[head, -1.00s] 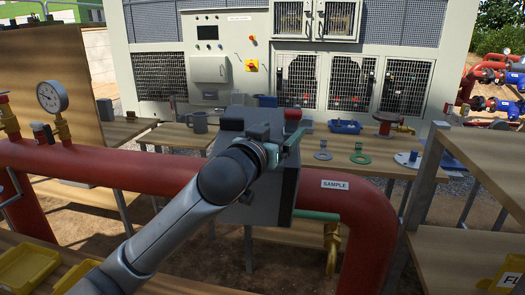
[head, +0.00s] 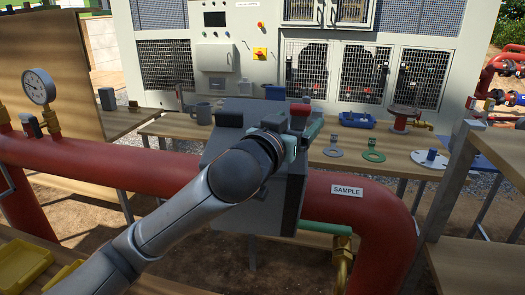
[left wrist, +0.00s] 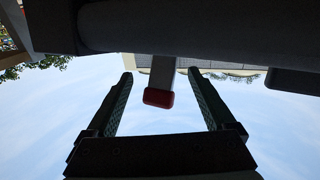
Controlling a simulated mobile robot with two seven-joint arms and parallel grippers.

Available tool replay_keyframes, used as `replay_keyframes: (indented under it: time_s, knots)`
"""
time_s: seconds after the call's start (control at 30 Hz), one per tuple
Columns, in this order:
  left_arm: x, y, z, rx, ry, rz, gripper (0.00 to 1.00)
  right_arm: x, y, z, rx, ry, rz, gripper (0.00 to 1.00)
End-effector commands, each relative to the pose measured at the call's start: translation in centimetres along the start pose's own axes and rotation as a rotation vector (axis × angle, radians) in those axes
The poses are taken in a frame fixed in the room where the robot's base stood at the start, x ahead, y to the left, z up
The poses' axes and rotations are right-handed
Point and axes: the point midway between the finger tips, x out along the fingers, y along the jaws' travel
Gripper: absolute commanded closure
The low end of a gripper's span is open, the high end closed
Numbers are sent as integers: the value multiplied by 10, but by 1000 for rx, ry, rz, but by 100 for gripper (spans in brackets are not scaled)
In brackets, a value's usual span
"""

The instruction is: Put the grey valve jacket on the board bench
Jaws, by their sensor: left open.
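The grey valve jacket (head: 281,205) looks like a grey box around the red pipe, in the middle of the head view, with my left arm in front of it. A red-capped grey post (head: 301,112) shows at its top. My left gripper (head: 308,128) is at the jacket's top right, its fingers partly hidden. In the left wrist view my left gripper (left wrist: 160,82) is open, with the red-capped post (left wrist: 158,97) between the fingers and clear space on both sides. Behind the pipe runs a wooden bench (head: 402,160); I cannot tell whether it is the board bench. My right gripper is out of view.
The red pipe (head: 110,166) crosses the front, with a gauge (head: 38,87) at left. Wooden shelving (head: 492,150) stands at right.

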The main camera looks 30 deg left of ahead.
Motion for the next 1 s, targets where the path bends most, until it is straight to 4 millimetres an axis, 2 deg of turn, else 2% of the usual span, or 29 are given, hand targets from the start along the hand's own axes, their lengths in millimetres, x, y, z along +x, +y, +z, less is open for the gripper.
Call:
replay_keyframes:
  time_s: [0.2,0.9,1.0]
  knots:
    - [0,0,0,0,0,0,14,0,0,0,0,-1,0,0]
    - [0,0,0,-1,0,1,93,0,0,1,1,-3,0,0]
    - [0,0,0,-1,0,1,100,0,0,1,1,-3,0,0]
